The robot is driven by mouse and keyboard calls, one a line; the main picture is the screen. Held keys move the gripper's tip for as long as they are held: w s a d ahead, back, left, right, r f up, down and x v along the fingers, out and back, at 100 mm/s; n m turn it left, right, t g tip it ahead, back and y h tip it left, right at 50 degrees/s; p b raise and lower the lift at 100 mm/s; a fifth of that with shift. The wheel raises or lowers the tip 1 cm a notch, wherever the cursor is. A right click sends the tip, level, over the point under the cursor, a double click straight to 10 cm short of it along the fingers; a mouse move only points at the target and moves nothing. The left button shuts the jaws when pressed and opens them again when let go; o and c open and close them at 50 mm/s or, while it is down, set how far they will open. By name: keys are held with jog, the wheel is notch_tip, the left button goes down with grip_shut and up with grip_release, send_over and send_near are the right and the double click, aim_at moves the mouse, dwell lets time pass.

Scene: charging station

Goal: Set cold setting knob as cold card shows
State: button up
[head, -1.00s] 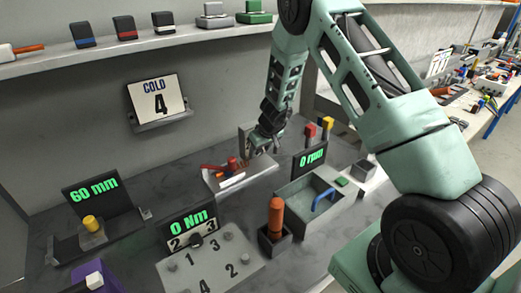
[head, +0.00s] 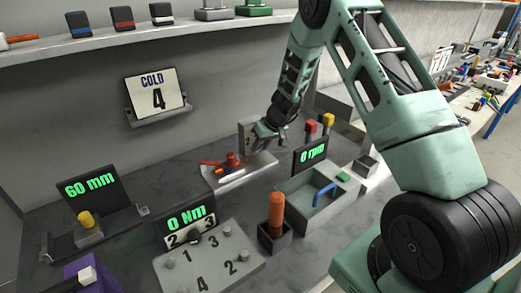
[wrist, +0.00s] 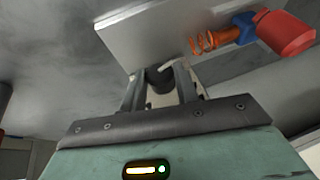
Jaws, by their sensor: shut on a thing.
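The cold card (head: 157,95) stands on a small wall holder in the head view and reads "COLD" over a large 4. My gripper (head: 268,130) is at a small upright grey plate (head: 247,136) at the back of the bench; a figure that looks like a 2 shows on it. A pale mark shows beside the knob. Its setting is too hidden to read.
A tray with a red-handled tool (head: 228,162) lies just below my gripper; a red part (wrist: 284,33) with an orange coil shows close by in the wrist view. A grey bin (head: 310,200), an orange-handled tool (head: 277,212) and a numbered shifter plate (head: 212,262) stand nearer.

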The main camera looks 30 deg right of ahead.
jog(key=y+b, duration=0.2)
jog(key=b, duration=0.1)
jog(key=d+f+m+y+b, duration=0.1)
jog(key=y+b, duration=0.1)
jog(key=b, duration=0.1)
jog(key=m+y+b, duration=0.1)
jog(key=y+b, duration=0.3)
jog(key=y, duration=0.1)
jog(key=shift+d+t+b, duration=0.15)
jog(key=shift+t+b, duration=0.15)
jog(key=shift+b, duration=0.05)
jog(key=shift+y, duration=0.3)
jog(key=o, duration=1)
jog(key=shift+c, duration=0.2)
jog(key=b+v, duration=0.1)
jog(key=v, duration=1.6)
jog(key=shift+s+d+r, duration=0.15)
